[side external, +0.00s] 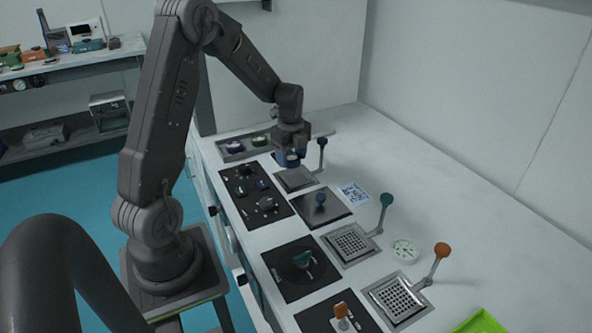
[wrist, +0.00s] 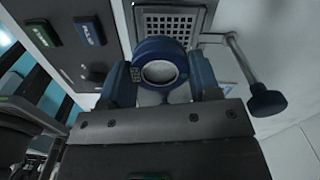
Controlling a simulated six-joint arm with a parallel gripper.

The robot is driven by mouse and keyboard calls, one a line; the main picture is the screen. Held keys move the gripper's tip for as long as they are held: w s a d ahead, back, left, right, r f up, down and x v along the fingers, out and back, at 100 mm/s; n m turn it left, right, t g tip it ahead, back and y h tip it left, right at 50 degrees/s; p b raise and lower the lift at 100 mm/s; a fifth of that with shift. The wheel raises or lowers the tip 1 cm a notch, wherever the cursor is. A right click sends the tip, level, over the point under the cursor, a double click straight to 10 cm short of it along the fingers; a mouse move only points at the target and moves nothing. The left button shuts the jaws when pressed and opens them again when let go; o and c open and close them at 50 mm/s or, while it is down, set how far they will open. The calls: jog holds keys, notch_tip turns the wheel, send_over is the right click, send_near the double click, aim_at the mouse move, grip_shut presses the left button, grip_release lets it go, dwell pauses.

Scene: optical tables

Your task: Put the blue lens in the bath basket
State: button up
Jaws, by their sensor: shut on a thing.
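The blue lens (wrist: 160,47), a blue ring around pale glass, is gripped between the blue fingers of my gripper (side external: 291,156). In the side view the lens (side external: 292,161) is small and partly hidden by the fingers. A metal bath basket with a perforated grid (wrist: 172,22) lies just beyond the lens in the wrist view, with a blue-knobbed lever beside it. In the side view this basket (side external: 296,182) is below my gripper, at the far end of the row. The lens appears above the basket; I cannot tell the exact gap.
The blue-knobbed lever (side external: 323,143) stands close to the right of my gripper. A grey tray (side external: 231,156) with a purple and a green lens is at left. Nearer are a dark plate (side external: 322,211), a green-knobbed basket (side external: 350,244) and an orange-knobbed basket (side external: 397,300).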

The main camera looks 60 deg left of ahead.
aim_at(296, 178)
jog(key=shift+w+d+f, duration=0.35)
jog(key=shift+w+f, duration=0.05)
jog(key=shift+w, duration=0.15)
jog(key=shift+f, duration=2)
jog(key=o, duration=0.9)
jog(key=shift+f, duration=0.15)
jog(key=shift+o, duration=0.2)
